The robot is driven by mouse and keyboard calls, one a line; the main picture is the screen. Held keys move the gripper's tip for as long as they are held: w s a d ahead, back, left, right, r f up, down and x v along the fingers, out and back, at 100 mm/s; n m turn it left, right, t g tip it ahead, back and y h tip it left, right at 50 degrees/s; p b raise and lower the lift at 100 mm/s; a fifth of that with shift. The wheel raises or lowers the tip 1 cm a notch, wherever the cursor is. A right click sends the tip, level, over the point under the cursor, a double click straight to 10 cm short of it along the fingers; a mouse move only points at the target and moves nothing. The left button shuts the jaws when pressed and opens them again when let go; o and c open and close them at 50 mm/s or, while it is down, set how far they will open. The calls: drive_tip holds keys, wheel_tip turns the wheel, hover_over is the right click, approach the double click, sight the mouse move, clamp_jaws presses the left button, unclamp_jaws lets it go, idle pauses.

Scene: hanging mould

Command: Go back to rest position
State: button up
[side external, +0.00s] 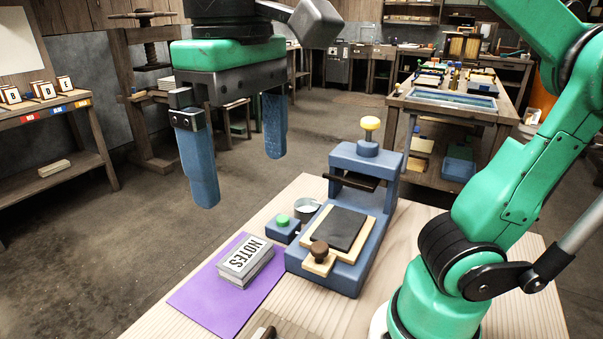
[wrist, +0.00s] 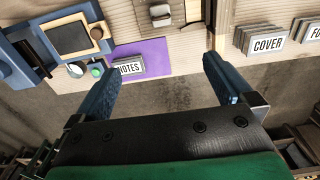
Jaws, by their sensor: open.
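My gripper (side external: 237,163) hangs in the air above and behind the left part of the table. Its two blue fingers are wide apart with nothing between them. In the wrist view my gripper (wrist: 163,85) also shows open and empty over bare floor. A block labelled NOTES (side external: 246,262) lies on a purple mat (side external: 213,291), well below my gripper. The block also shows in the wrist view (wrist: 129,67), close to the left finger in the picture.
A blue press (side external: 367,170) with a yellow knob and a dark plate stands on the table (side external: 310,318). A small box with a green button (side external: 283,225) and a metal cup (side external: 306,206) stand beside it. The wrist view shows blocks labelled COVER (wrist: 266,42) at right.

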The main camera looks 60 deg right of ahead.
wheel_tip(320, 180, up, 4)
drive_tip(key=r, duration=0.1)
hover_over(262, 338)
drive_tip(key=w+d+f+t, duration=0.3)
drive_tip(key=d+f, duration=0.2)
drive_tip(key=f, duration=0.5)
drive_tip(key=w+d+f+t, duration=0.4)
drive_tip(key=d+f, duration=0.1)
drive_tip(key=f, duration=0.6)
drive_tip(key=shift+w+d, duration=0.2)
drive_tip(key=shift+d, duration=0.2)
drive_tip(key=s+a+f+g, duration=0.2)
drive_tip(key=a, duration=0.1)
drive_tip(key=s+a+f+g, duration=0.2)
drive_tip(key=a, duration=0.2)
drive_tip(key=s+a+f+g, duration=0.2)
drive_tip(key=s+a, duration=0.1)
drive_tip(key=shift+a+f+g, duration=0.15)
drive_tip(key=shift+a+g, duration=0.25)
drive_tip(key=shift+s+f, duration=0.2)
drive_tip(key=shift+f, duration=2.65)
